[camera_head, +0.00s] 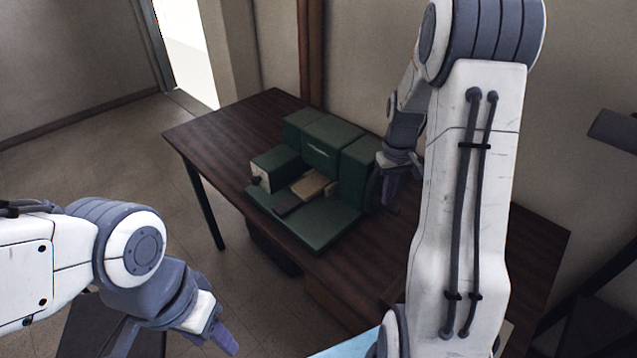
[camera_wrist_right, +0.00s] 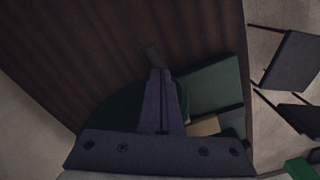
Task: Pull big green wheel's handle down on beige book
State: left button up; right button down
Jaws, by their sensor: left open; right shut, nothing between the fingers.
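A dark green press stands on the brown table, with a beige book (camera_head: 312,186) lying in its middle; a corner of the book (camera_wrist_right: 205,127) shows in the right wrist view. The big green wheel (camera_head: 373,187) is at the press's right side, mostly hidden by my right gripper in the head view; its dark round edge (camera_wrist_right: 108,108) shows in the right wrist view. My right gripper (camera_head: 388,205) is shut and empty by the wheel; contact with the handle cannot be told. My left gripper (camera_head: 224,343) is open, low and away from the press.
The table (camera_head: 215,128) has bare wood left of the press and at its front right. A wall is close behind the table. A light blue surface (camera_head: 352,345) shows at the bottom edge. Floor is free to the left.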

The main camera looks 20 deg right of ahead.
jog(key=shift+f, duration=0.15)
jog(key=shift+f+b, duration=0.35)
jog(key=shift+f, duration=0.25)
jog(key=shift+d+f, duration=0.15)
jog(key=shift+f, duration=0.25)
jog(key=shift+w+f, duration=0.1)
jog(key=shift+d+b, duration=0.1)
jog(key=shift+b, duration=0.2)
jog(key=shift+d+f, duration=0.2)
jog(key=shift+f, duration=0.35)
